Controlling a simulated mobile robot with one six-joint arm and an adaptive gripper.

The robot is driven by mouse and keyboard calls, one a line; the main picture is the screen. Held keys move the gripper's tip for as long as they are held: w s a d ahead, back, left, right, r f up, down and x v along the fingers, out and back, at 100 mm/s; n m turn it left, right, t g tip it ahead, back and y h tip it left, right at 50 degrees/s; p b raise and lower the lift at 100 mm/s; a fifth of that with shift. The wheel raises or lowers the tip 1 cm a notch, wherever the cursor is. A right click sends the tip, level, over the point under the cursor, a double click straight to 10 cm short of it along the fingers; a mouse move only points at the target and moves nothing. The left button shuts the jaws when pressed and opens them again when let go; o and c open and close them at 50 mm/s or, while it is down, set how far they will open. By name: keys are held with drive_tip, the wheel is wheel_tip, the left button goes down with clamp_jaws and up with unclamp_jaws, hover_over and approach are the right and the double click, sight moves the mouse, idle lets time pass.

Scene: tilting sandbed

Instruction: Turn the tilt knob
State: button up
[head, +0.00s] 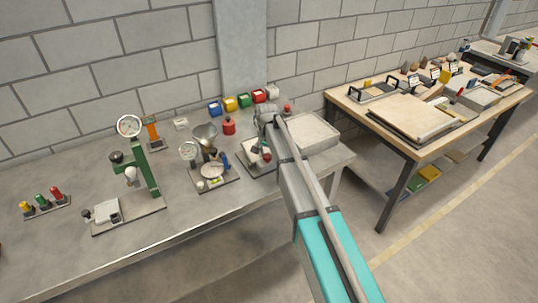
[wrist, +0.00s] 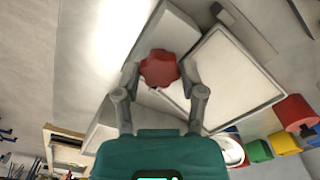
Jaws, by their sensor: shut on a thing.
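The red lobed tilt knob (wrist: 160,68) is in the middle of the wrist view, between the two fingers of my gripper (wrist: 160,75). The fingers are closed on its sides. Beside it, the pale, flat sandbed tray (wrist: 228,80) fills the right of the wrist view. In the head view my arm reaches over the grey bench, and my gripper (head: 266,114) is beside the tray (head: 308,134).
Blue, yellow, green and red blocks (head: 230,103) stand along the back of the bench. A green stand with a dial (head: 145,165) and a small dial set-up (head: 210,172) stand to the left. A wooden table (head: 410,152) with trays is at right.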

drive_tip(key=shift+w, duration=0.2)
drive_tip(key=o, duration=1.1)
drive_tip(key=shift+o, duration=0.2)
drive_tip(key=shift+s, duration=0.1)
